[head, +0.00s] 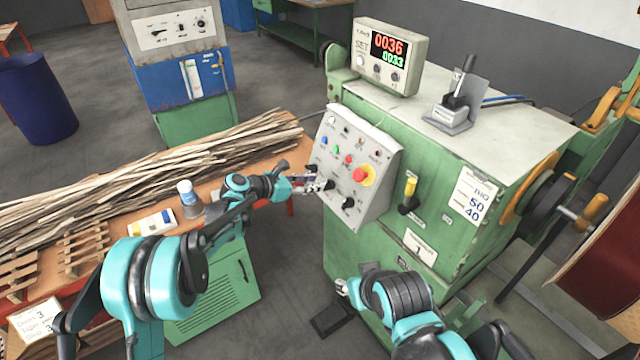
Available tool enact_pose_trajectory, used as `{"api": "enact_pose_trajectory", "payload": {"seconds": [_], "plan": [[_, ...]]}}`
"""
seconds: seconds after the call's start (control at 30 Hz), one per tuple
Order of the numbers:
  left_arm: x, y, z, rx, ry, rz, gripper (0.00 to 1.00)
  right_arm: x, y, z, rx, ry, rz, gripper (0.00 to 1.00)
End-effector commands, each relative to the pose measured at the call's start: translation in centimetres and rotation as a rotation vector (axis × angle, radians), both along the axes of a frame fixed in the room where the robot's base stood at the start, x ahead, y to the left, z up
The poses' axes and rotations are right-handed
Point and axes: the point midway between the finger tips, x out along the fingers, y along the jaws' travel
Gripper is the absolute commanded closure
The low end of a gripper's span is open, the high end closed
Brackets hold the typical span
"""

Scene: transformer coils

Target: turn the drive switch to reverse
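The grey control panel (382,152) is on the left face of the green machine, with small lamps, buttons, a red emergency stop on yellow (363,175) and black knobs. One black knob (348,203) is at the panel's lower edge; another (329,185) is left of it. The labels are too small to read, so I cannot tell which is the drive switch. My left gripper (313,185) is at the panel's left edge, close to the left knob; contact and finger opening are unclear. My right gripper (342,288) is low in front of the machine, away from the panel, its fingers small and partly hidden.
A counter box (408,48) showing 0036 and 0033 and a lever unit (452,105) stand on the machine top. A yellow-and-black handle (409,193) sticks out right of the panel. A bench with wooden strips (150,165), a bottle (186,192) and a yellow-white box (151,222) is at left.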

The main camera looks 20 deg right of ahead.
Motion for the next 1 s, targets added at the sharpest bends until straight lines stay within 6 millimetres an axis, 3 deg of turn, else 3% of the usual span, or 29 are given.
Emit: {"api": "enact_pose_trajectory", "payload": {"seconds": [0.23,0.6,0.63,0.73,1.0], "plan": [[1.1,-3.2,-1.6,0.002,-0.001,-0.002,0.70,0.0,0.0,-1.2,0.000,0.000,0.000,0.60],[1.5,-3.9,-1.7,0.002,-0.002,0.001,0.70,0.0,0.0,-1.3,0.000,0.000,0.000,0.60],[1.5,-3.9,-1.7,0.002,-0.002,0.001,0.72,0.0,0.0,-1.3,0.000,0.000,0.000,0.60],[1.4,-3.9,-1.7,0.003,-0.002,0.000,0.99,0.0,0.0,-1.3,0.000,0.000,0.000,0.60],[1.4,-3.9,-1.7,0.004,-0.004,-0.001,1.00,0.0,0.0,-1.3,0.000,0.000,0.000,0.60]]}}
